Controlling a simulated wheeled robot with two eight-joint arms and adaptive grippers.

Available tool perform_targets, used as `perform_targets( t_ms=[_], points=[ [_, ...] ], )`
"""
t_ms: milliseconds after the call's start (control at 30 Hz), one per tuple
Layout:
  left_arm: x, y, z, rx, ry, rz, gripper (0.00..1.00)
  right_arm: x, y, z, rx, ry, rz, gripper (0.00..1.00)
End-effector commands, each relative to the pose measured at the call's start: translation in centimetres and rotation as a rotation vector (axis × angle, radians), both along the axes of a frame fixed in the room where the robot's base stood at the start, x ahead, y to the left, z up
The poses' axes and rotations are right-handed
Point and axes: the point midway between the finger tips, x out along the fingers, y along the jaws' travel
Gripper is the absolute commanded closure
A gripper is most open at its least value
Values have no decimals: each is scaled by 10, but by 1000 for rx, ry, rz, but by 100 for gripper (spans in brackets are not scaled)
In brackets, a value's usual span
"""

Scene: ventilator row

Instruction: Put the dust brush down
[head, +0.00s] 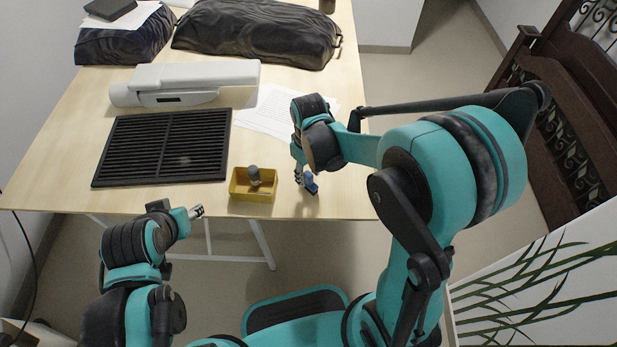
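My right gripper (303,180) points down over the front edge area of the table, right of the yellow tray. It is shut on a small blue object, which I take to be the dust brush (311,184). The fingers and wrist hide part of it, and I cannot tell whether its lower end touches the table. My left gripper (196,212) is low at the table's front edge, apart from everything on top. Its fingers are too small to tell whether they are open.
The yellow tray (251,197) holds a grey knobbed object (254,175). A black slatted grille (160,150) with a pale spot lies left of it. Behind are a white device (190,82), paper sheets (262,112) and dark covered bulks (258,30). The wooden table (60,178) is bare at front left.

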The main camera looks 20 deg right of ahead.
Motion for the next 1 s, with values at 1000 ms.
perform_targets(
  t_ms=[1000],
  points=[
    [0, 0, 26, 0, 0, 0, 53, -87, -40, 145, 111, -491, -401, 61]
  ],
)
